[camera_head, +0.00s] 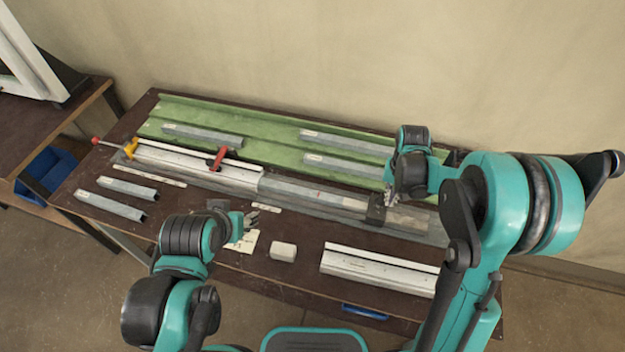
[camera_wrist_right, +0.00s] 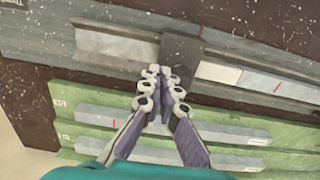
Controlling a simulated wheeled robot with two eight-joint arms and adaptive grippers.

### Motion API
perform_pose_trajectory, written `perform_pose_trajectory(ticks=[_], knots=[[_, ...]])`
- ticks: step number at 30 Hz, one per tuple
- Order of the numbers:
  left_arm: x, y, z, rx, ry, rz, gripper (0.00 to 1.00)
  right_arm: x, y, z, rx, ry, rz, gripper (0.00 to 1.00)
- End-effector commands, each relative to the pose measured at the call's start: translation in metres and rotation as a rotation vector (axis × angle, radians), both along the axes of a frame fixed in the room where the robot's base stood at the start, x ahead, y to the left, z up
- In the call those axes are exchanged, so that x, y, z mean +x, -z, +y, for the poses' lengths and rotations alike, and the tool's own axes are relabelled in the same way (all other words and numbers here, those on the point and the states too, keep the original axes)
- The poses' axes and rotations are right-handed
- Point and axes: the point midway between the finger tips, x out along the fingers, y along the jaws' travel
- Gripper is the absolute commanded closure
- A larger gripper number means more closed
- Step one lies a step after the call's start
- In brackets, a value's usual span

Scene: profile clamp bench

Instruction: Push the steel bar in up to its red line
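The steel bar (camera_head: 300,190) is grey and lies in the long grey channel right of the white clamped profile (camera_head: 200,165). Its red line (camera_head: 317,193) is thin and clear of the white profile's end; a red line also shows on a grey bar in the right wrist view (camera_wrist_right: 282,93). A dark block (camera_head: 377,211) straddles the channel; it also shows in the right wrist view (camera_wrist_right: 181,58). My right gripper (camera_wrist_right: 160,72) has its fingers together with nothing visible between them, beside the block; contact is unclear. My left gripper (camera_head: 250,219) hangs over the front bench; its fingers are too small to judge.
A green tray (camera_head: 265,150) with several spare bars lies behind the channel. Two loose bars (camera_head: 108,205) lie front left. A pale block (camera_head: 283,251) and a white profile (camera_head: 380,270) lie at the front. A red clamp handle (camera_head: 218,158) stands above the white profile.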

Motion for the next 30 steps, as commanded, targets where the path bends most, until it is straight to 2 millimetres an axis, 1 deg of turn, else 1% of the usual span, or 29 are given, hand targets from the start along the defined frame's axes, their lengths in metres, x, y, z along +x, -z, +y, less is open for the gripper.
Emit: perform_pose_trajectory(ticks=[3, 30], knots=[[0.000, 0.001, 0.000, 0.000, 0.000, 0.000, 0.54, 0.003, 0.001, 0.010, 0.002, -0.003, -0.001, 1.00], [0.000, 0.007, 0.000, 0.000, 0.000, 0.000, 0.54, 0.019, 0.000, 0.076, 0.002, -0.003, -0.001, 1.00]])
